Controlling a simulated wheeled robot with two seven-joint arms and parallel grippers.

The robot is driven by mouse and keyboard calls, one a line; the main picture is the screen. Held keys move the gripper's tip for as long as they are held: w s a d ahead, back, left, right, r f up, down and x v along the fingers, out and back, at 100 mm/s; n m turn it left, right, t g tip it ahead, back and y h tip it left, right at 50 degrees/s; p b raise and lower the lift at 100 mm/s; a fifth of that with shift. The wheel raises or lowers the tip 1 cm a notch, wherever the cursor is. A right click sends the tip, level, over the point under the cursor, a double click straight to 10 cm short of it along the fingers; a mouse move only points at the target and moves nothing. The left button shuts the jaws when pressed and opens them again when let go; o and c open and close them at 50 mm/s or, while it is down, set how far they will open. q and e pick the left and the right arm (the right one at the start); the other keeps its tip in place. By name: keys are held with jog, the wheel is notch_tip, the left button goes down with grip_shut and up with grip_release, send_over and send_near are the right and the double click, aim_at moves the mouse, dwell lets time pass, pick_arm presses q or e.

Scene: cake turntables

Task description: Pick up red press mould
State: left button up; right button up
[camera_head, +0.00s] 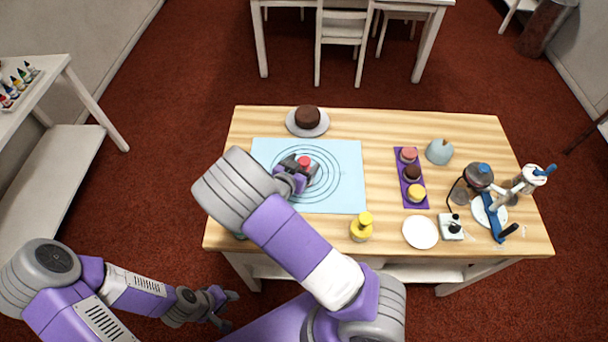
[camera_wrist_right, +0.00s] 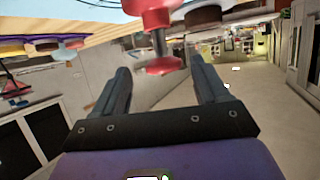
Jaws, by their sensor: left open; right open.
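The red press mould (camera_head: 304,161) stands on the light blue mat with rings (camera_head: 345,205), and only its red top shows clearly in the head view. My right gripper (camera_head: 302,170) is open right at it, with dark fingers on either side. In the right wrist view the mould (camera_wrist_right: 167,66) has a red knob, a grey stem and a wider red part. Its knob appears between the open fingertips (camera_wrist_right: 160,68); contact cannot be told. My left gripper (camera_head: 224,305) is open and empty, low in front of the table.
A brown cake on a plate (camera_head: 319,128) stands behind the mat.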

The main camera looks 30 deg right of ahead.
jog(key=x, duration=0.4)
jog(key=shift+w+a+f+b, duration=0.1)
jog(key=shift+w+b, duration=0.15)
jog(key=shift+b, duration=0.1)
grip_shut()
